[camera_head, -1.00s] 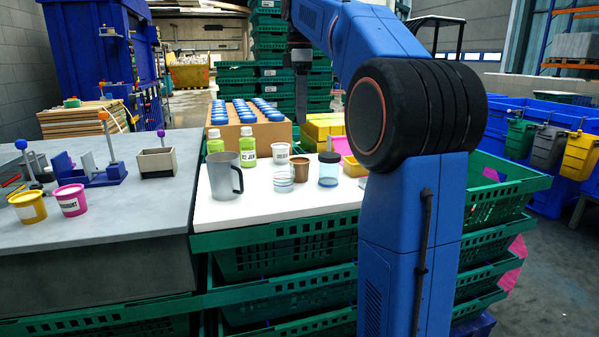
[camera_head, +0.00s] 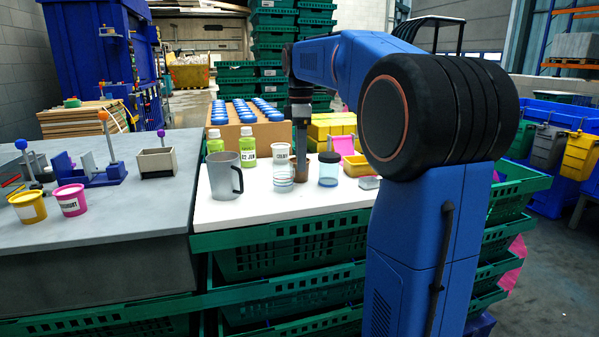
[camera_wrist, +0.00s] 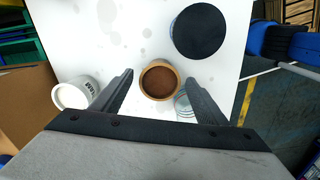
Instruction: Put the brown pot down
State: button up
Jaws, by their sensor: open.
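The brown pot (camera_head: 301,170) stands upright on the white tabletop, between the white cup and the dark-lidded jar. In the wrist view the brown pot (camera_wrist: 158,82) shows from above as a tan rim around a dark brown inside. My gripper (camera_head: 301,148) points down over it. In the wrist view my gripper (camera_wrist: 160,78) is open, with one finger on each side of the pot. I see gaps between the fingers and the pot. The head view does not show clearly how low the fingertips reach.
The white cup (camera_wrist: 72,94) is just outside the left finger. A clear glass (camera_wrist: 183,104) is partly hidden by the right finger. The dark-lidded jar (camera_head: 328,170) stands close by. A grey jug (camera_head: 225,177) and green bottles (camera_head: 248,146) stand farther left.

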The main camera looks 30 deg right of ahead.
jog(key=shift+f, duration=1.1)
jog(key=c, duration=1.2)
jog(key=shift+r, duration=0.1)
